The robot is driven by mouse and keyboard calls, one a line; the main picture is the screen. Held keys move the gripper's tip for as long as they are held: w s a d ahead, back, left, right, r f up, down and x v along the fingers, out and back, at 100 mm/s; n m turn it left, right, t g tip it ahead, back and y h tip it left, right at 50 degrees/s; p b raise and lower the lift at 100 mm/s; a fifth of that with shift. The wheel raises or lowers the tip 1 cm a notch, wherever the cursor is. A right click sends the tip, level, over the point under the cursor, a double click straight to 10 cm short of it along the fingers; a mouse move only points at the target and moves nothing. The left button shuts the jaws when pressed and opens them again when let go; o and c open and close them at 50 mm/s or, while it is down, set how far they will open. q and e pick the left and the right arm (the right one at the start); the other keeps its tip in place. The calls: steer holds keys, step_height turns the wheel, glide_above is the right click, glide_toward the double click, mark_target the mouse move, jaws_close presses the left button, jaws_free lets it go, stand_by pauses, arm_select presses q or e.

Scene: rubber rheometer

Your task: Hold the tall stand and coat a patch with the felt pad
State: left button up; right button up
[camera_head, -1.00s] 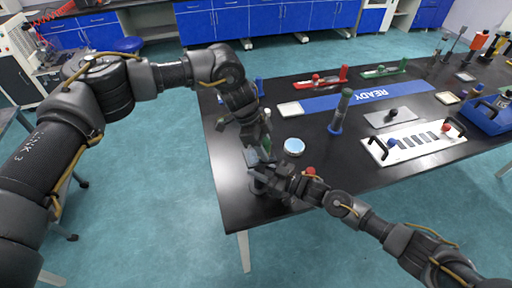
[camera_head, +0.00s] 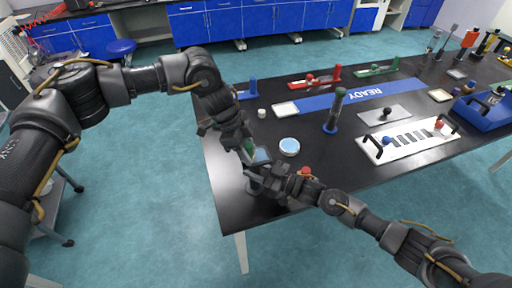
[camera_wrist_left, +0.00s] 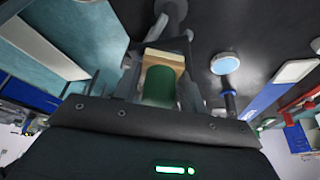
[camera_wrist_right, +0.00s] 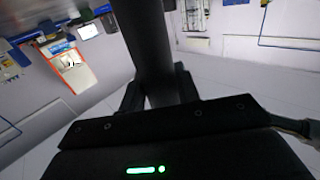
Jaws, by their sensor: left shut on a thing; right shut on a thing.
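My left gripper (camera_head: 246,147) is shut on a green handle (camera_wrist_left: 159,87) with a beige block, seemingly the felt pad (camera_wrist_left: 165,58), at its end. My right gripper (camera_head: 270,180) is shut on the dark column of the tall stand (camera_wrist_right: 143,40), near the table's near left corner. The stand's round base (camera_head: 256,187) is on or close to the table. A small blue-grey flat face (camera_head: 262,155) shows at the stand's top, right beside the left gripper. Whether the pad touches it is hidden by the fingers.
A round dish with a pale blue top (camera_head: 289,147) lies right of the grippers. A green-handled upright tool (camera_head: 334,112) stands on a blue base behind it.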

arm_select(q)
steer(key=shift+s+a, duration=0.25)
steer(key=shift+a, duration=0.6)
steer(key=shift+r, duration=4.05)
arm_select(e)
steer(key=o, duration=1.2)
steer(key=v, duration=1.2)
